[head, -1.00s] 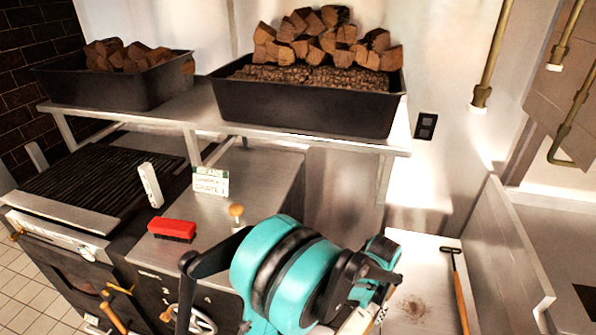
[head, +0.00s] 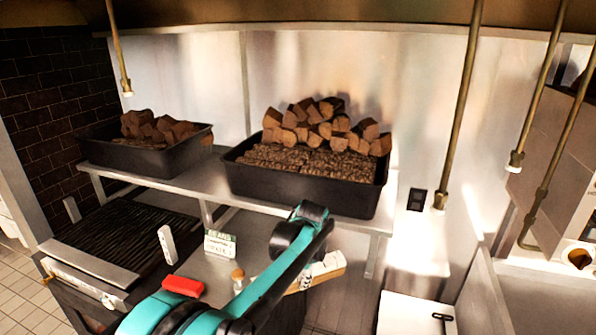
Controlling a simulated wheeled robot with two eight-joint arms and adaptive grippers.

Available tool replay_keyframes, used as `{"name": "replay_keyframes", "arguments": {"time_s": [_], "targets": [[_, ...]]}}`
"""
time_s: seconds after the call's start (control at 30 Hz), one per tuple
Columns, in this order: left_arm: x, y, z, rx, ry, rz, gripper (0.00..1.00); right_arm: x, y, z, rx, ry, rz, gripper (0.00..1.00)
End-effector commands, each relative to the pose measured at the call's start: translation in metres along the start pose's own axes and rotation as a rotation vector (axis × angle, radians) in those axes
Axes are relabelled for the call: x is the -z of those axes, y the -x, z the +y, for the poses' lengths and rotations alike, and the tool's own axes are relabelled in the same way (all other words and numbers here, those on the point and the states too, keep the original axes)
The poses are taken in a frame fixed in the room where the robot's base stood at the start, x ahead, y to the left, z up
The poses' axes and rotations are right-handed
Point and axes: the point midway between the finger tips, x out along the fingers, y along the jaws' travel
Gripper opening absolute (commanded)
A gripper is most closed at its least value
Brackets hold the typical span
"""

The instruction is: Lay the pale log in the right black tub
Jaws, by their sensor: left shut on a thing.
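The right black tub (head: 300,197) stands on the steel shelf, with split logs piled at its back and a layer of dark, rough pieces in front. My left arm reaches up from the bottom, its elbow in front of this tub. My left gripper (head: 306,281) is small and partly hidden by the arm, below and in front of the tub, apart from it. It is shut on the pale log (head: 328,267), a pale piece with a tan lower side, held lower than the shelf edge. My right gripper is out of view.
A smaller black tub (head: 145,158) of logs stands left on the shelf (head: 213,180). Below are a grill (head: 120,232), a red brush (head: 183,286), a white block (head: 167,245) and a small sign (head: 220,243). Brass pipes (head: 459,110) hang at right.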

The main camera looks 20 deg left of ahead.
Motion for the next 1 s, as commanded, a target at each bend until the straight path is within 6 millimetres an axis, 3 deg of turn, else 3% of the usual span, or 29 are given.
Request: {"name": "replay_keyframes", "arguments": {"time_s": [0.03,0.2,0.4,0.5,0.7,1.0], "targets": [[0.003,0.039,-0.018,0.022,-0.062,0.018,0.00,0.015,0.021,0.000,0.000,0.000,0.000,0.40],[0.013,0.126,-0.065,0.096,-0.283,0.093,0.00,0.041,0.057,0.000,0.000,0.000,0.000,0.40],[0.019,0.220,-0.109,0.169,-0.503,0.187,0.00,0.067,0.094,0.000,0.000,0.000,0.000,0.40],[0.021,0.255,-0.124,0.196,-0.582,0.224,0.00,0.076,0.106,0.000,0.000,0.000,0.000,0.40],[0.022,0.290,-0.138,0.224,-0.668,0.269,0.00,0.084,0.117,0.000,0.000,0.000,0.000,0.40],[0.030,0.288,-0.152,0.229,-0.683,0.276,0.00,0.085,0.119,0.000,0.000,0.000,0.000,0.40]]}}
